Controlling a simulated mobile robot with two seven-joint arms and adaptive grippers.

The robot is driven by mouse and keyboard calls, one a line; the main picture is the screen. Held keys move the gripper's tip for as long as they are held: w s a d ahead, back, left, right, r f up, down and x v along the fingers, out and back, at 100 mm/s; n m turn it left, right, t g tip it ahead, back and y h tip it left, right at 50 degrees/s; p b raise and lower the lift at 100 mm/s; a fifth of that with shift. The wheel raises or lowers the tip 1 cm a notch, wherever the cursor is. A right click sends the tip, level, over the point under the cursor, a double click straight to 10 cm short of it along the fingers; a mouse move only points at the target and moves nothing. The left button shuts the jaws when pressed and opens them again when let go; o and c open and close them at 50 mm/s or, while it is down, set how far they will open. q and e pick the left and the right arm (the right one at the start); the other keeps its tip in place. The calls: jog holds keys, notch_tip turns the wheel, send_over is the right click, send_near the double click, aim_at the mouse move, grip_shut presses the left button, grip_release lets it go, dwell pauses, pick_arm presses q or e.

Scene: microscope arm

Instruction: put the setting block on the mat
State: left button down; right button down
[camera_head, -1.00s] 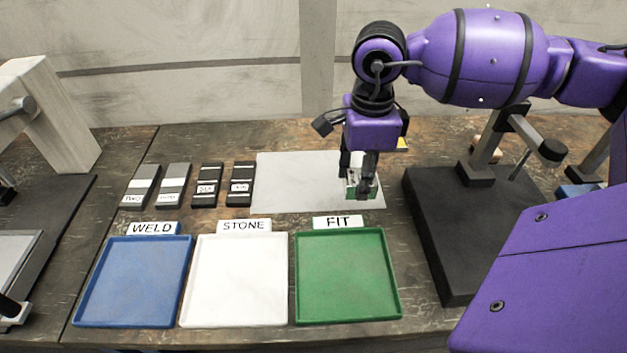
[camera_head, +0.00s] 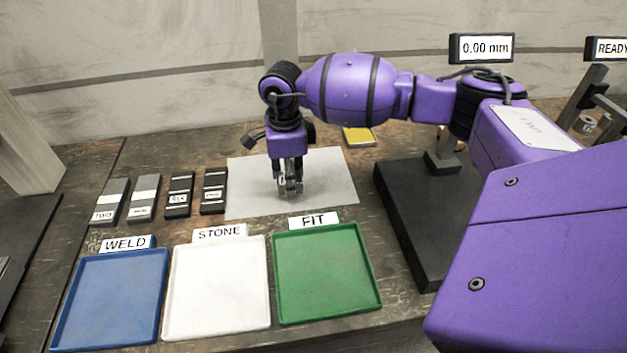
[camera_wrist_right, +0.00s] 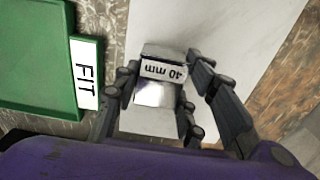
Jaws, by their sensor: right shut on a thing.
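The setting block is a small metallic block marked "40 mm" (camera_wrist_right: 162,72), seen between my right fingers in the right wrist view. My right gripper (camera_head: 290,188) is shut on it, pointing down over the middle of the pale mat (camera_head: 245,190). The mat also shows in the right wrist view (camera_wrist_right: 240,28). In the head view the fingers mostly hide the block, and I cannot tell whether it touches the mat. My left gripper is not in view.
Blue WELD (camera_head: 110,300), white STONE (camera_head: 218,288) and green FIT (camera_head: 325,272) trays line the front.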

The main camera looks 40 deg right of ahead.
jog(key=shift+f, duration=1.2)
jog(key=shift+f, duration=0.2)
jog(key=c, duration=1.1)
grip_release()
notch_tip(320, 180, up, 12)
jog(key=shift+r, duration=0.2)
